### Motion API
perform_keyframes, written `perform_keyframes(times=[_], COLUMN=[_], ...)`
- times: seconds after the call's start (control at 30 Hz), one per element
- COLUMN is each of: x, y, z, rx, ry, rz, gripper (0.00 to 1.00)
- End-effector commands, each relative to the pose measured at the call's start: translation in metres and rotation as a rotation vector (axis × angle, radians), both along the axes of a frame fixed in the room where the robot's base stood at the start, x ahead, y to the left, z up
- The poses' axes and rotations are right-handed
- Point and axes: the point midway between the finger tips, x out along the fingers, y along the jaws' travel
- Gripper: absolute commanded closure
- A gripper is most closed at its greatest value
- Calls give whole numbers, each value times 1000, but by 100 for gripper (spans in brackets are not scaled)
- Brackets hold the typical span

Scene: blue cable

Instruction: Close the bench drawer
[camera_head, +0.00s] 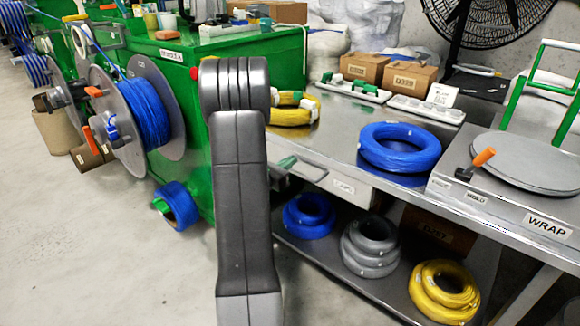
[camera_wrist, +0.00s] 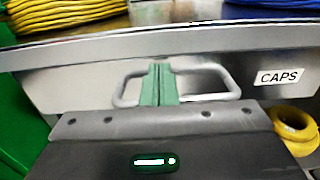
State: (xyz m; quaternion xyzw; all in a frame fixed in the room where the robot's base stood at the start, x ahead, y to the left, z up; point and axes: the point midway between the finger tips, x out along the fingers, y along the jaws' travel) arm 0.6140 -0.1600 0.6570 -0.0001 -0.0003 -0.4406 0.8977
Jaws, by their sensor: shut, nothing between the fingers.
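The bench drawer (camera_head: 345,188) has a grey metal front labelled CAPS, under the steel bench top at the centre of the head view. Its front (camera_wrist: 75,88) spans the wrist view, with a grey loop handle (camera_wrist: 212,96). My gripper (camera_wrist: 160,70) has green fingers pressed together with nothing between them. They overlap the middle of the handle, pointing at the drawer front; I cannot tell whether they touch it. In the head view my gripper (camera_head: 287,162) is partly behind my arm. How far the drawer stands out is hard to tell.
The steel bench top (camera_head: 340,130) overhangs the drawer and carries blue (camera_head: 400,147) and yellow cable coils. A lower shelf (camera_head: 330,257) holds blue, grey and yellow coils. A green cabinet (camera_head: 190,185) with a cable reel stands left. The floor (camera_head: 90,240) at front left is clear.

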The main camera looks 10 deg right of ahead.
Motion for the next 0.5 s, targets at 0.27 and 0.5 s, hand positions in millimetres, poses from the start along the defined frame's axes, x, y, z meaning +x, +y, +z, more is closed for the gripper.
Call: perform_keyframes(times=[0.27, 0.5], x=[-31, -53], y=[51, 80], z=[1, -1], rx=[0, 0], ry=[9, 8], rz=[7, 4], gripper=[100, 100])
